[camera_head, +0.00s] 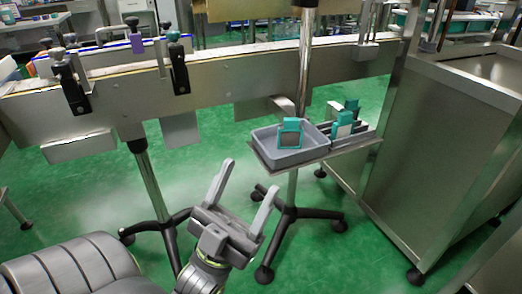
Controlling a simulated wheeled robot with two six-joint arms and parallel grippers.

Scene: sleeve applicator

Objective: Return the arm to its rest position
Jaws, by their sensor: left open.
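My left gripper (245,185) is in the lower middle of the head view. Its two grey fingers are spread wide and nothing is between them. It points up and away, in front of and below the grey tray (262,146). In the picture it is apart from the tray. My left arm comes in from the lower left corner and bends up to the gripper. My right gripper does not show.
A teal-framed piece (290,133) stands in the tray. Several teal and white pieces (343,124) sit in a holder on its right. A long metal conveyor (225,85) crosses behind. A steel cabinet (430,150) stands at right. Wheeled stand legs (290,215) are behind the gripper.

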